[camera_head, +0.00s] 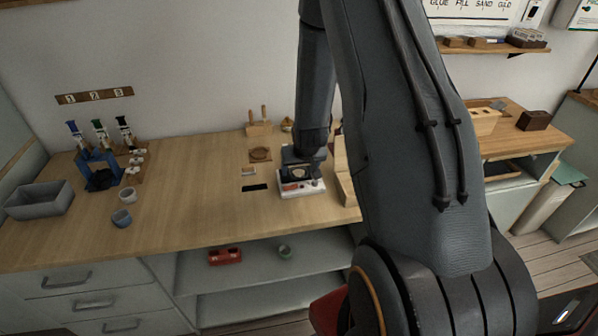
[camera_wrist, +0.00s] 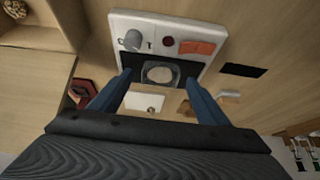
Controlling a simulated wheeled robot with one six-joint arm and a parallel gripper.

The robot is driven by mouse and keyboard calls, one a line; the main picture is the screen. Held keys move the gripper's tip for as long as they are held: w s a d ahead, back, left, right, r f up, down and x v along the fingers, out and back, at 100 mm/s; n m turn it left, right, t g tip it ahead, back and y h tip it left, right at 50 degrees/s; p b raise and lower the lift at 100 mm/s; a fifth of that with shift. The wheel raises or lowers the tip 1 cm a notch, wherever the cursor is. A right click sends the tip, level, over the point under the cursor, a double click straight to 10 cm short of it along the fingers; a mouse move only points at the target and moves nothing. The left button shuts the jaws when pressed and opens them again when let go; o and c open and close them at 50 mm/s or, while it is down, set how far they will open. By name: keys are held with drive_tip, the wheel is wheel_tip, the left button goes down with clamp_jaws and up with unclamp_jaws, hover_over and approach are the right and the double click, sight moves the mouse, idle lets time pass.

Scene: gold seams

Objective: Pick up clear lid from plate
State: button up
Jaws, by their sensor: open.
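The clear lid (camera_wrist: 158,73) looks like a pale round disc in a clear rim. It lies on a dark plate (camera_wrist: 131,60) on a white device (camera_wrist: 122,25). The device also shows in the head view (camera_head: 289,192) on the bench. My gripper (camera_wrist: 158,79) is open, with one blue finger on each side of the lid. Whether the fingertips touch the lid or the plate I cannot tell. In the head view my gripper (camera_head: 301,168) is over the device, and it hides the lid.
On the device are a grey cylinder (camera_wrist: 133,40), a dark red button and an orange panel (camera_wrist: 197,47). A black strip (camera_head: 254,188) lies left of it. A wooden box (camera_head: 346,178) stands close on the right.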

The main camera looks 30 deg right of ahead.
drive_tip(key=c, duration=1.1)
